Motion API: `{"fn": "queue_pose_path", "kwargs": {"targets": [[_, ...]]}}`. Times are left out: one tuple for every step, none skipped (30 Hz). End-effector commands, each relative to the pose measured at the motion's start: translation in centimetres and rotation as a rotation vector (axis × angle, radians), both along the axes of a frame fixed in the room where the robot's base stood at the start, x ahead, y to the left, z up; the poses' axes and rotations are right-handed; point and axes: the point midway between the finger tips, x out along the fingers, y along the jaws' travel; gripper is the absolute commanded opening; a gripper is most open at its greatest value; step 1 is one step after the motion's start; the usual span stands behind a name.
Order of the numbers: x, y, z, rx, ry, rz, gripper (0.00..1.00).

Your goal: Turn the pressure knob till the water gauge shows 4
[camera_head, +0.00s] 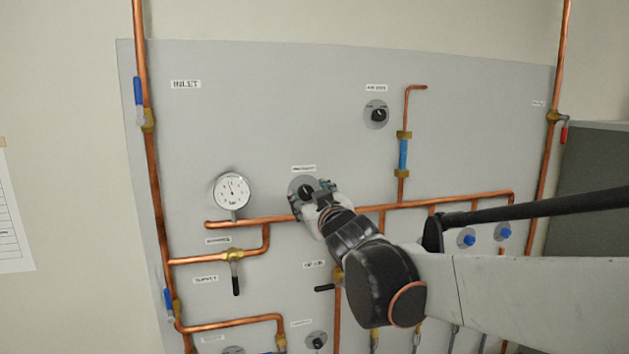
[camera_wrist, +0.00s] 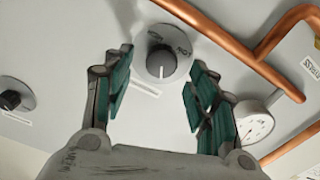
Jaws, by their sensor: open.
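The pressure knob (camera_head: 306,190) is a dark knob on a round grey plate on the wall panel, under a small label. In the wrist view the knob (camera_wrist: 161,61) has a white pointer line and sits between and just beyond my open fingertips, with visible room on both sides. My gripper (camera_head: 314,197) is open and empty in front of the knob and partly hides its plate. The white round water gauge (camera_head: 232,190) is left of the knob. Its needle points roughly upward; its numbers are too small to read. The gauge (camera_wrist: 254,123) also shows beside my right finger.
A copper pipe (camera_head: 262,219) runs just below the gauge and knob. A second dark knob (camera_head: 377,115) is higher up to the right. A black-handled valve (camera_head: 235,257) hangs below the gauge. The panel (camera_head: 270,110) above the pressure knob is clear.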

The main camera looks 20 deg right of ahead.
Motion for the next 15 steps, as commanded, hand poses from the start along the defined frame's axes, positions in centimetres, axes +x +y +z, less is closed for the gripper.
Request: {"fn": "queue_pose_path", "kwargs": {"targets": [[-2.6, 0.3, -0.3, 0.0, 0.0, 0.005, 0.53], [-2.2, 0.3, -0.3, 0.0, 0.0, 0.005, 0.53], [-1.7, 0.3, -0.3, 0.001, 0.0, 0.005, 0.53], [-1.3, 0.3, -0.3, 0.001, 0.0, 0.005, 0.53], [-0.9, 0.3, -0.3, 0.002, 0.0, 0.005, 0.53], [-0.4, 0.3, -0.3, 0.002, 0.0, 0.005, 0.53], [-0.1, 0.3, -0.3, 0.002, 0.0, 0.005, 0.53], [0.2, 0.3, -0.3, 0.002, 0.0, 0.004, 0.53], [0.6, 0.3, -0.3, 0.001, 0.0, 0.004, 0.53], [0.9, 0.3, -0.3, 0.001, 0.0, 0.004, 0.53], [1.1, 0.3, -0.3, 0.001, 0.0, 0.004, 0.53], [1.3, 0.2, -0.4, 0.001, 0.0, 0.003, 0.53], [1.5, 0.2, -0.4, 0.0, 0.0, 0.003, 0.53], [1.7, 0.2, -0.4, 0.0, 0.0, 0.002, 0.53], [1.8, 0.1, -0.4, 0.0, 0.0, 0.002, 0.53]]}}
